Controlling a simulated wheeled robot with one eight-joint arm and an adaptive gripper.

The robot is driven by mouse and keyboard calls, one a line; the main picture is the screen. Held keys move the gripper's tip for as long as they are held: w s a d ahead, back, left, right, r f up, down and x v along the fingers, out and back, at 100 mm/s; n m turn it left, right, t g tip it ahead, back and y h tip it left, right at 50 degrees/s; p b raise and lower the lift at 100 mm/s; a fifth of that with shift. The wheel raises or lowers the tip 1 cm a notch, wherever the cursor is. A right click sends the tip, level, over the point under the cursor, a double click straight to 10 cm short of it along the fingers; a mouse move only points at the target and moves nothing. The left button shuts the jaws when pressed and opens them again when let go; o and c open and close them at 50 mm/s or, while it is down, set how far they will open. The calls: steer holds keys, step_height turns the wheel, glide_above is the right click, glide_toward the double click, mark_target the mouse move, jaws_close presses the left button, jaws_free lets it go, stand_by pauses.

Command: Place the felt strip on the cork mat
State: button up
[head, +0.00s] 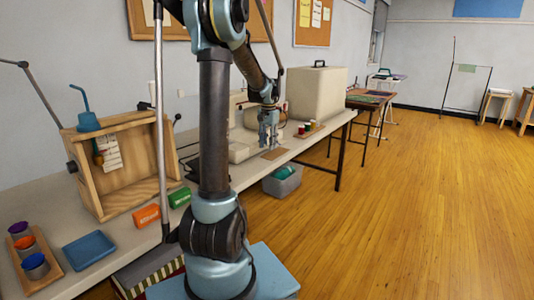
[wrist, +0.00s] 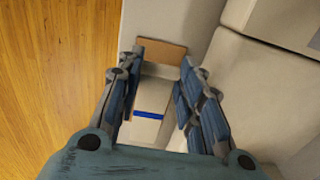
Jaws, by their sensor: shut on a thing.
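The cork mat (head: 274,154) is a small flat brown rectangle near the front edge of the long table. In the wrist view the cork mat (wrist: 163,52) lies just beyond my fingertips. My gripper (head: 268,143) points down above the table, close to the mat. In the wrist view its two fingers (wrist: 161,62) stand apart, with a narrow blue band between them. I cannot make out the strip in the head view. How far the fingertips are above the table is hard to tell.
A large beige case (head: 315,95) stands behind and right of my gripper. A small tray with coloured jars (head: 308,129) is right of the mat. A wooden frame box (head: 122,165), orange (head: 146,215) and green boxes (head: 180,197), and a blue tray (head: 88,250) are at left.

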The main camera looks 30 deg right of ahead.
mark_target(268, 157)
steer(key=shift+f, duration=2.1)
steer(key=o, duration=0.8)
step_height(268, 157, up, 12)
steer(key=shift+r, duration=0.1)
